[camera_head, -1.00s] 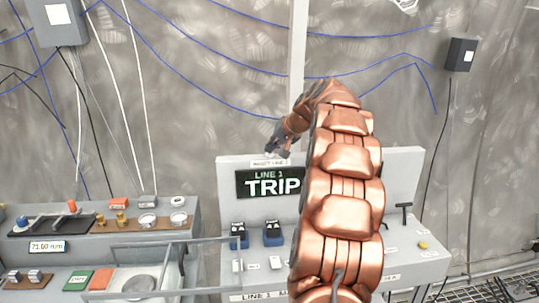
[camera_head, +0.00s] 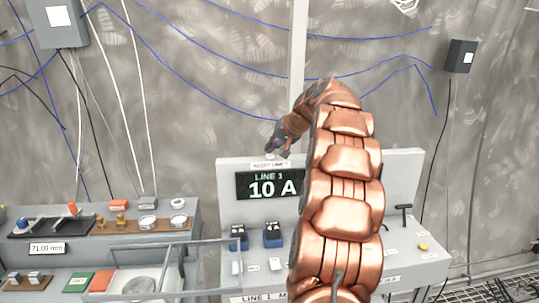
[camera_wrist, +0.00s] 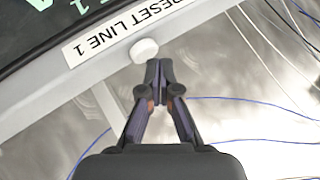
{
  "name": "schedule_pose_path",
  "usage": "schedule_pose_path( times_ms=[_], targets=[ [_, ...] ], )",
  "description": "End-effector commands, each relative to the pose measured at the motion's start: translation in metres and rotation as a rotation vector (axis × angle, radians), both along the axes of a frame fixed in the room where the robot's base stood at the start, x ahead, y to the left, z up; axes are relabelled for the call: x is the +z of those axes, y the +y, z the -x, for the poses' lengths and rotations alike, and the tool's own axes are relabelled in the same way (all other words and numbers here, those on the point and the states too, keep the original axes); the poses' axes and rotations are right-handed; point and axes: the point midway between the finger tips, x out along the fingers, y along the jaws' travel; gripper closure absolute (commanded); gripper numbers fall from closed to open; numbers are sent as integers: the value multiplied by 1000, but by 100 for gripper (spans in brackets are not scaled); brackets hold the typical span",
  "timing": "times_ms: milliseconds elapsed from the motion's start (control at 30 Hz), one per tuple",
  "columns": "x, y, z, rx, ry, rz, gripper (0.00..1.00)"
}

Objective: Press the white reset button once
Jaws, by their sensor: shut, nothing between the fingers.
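The white round reset button (camera_wrist: 144,50) sits on the panel's edge beside the "RESET LINE 1" label (camera_wrist: 130,32) in the wrist view. My gripper (camera_wrist: 158,72) is shut and empty, with its fingertips right beside the button; I cannot tell whether they touch it. In the head view my gripper (camera_head: 277,146) is just above the top edge of the grey console (camera_head: 400,165), over the label. The console's display (camera_head: 270,186) reads "LINE 1 10 A". The button is too small to make out in the head view.
A second bench (camera_head: 110,240) with small parts is at the left. Blue cables hang along the steel wall behind.

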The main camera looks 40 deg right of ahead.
Motion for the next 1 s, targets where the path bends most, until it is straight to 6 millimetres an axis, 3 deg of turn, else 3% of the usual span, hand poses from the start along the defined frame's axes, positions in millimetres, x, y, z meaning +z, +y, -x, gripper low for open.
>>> schedule_pose_path(
  times_ms=[533, 1000],
  targets=[
    [10, 0, 0, 0, -1, 2, 100],
    [47, -1, -1, -1, -3, 4, 100]
  ],
)
